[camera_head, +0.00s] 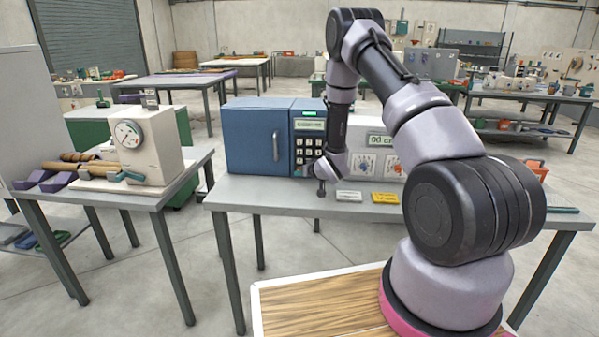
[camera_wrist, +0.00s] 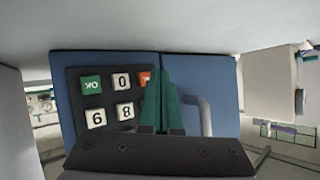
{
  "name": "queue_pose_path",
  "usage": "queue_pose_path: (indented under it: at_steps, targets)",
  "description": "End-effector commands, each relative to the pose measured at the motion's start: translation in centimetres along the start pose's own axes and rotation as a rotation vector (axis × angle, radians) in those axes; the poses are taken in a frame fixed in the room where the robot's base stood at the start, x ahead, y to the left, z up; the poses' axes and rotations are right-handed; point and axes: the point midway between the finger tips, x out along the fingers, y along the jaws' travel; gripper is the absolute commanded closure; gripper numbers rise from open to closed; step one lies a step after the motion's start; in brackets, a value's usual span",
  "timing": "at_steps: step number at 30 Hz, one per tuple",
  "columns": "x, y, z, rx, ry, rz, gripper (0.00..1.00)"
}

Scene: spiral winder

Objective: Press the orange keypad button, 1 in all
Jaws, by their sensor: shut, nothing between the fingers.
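The blue cabinet (camera_head: 258,140) has a dark keypad panel (camera_head: 309,138) with a small green display at its top. In the wrist view the keypad is upside down. It shows the orange button (camera_wrist: 144,77) beside the white 0 button (camera_wrist: 121,82) and the green OK button (camera_wrist: 91,85). My gripper (camera_wrist: 161,72) has its green fingers together and empty. The fingertips overlap the right part of the orange button in that view; whether they touch it I cannot tell. In the head view my wrist is in front of the keypad's lower part and hides some of it.
The cabinet's handle (camera_wrist: 198,113) sticks out beside my fingers in the wrist view. A white label (camera_head: 349,196) and a yellow label (camera_head: 385,198) lie on the grey table (camera_head: 262,195). A cream gauge machine (camera_head: 147,140) stands on the left table.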

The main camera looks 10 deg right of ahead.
Motion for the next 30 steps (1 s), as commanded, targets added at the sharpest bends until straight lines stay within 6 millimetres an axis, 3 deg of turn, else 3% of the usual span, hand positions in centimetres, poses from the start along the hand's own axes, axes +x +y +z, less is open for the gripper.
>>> queue_pose_path:
  at_steps: [30]
  targets:
    - [0.59, 0.46, -0.49, 0.001, 0.001, 0.0, 1.0]
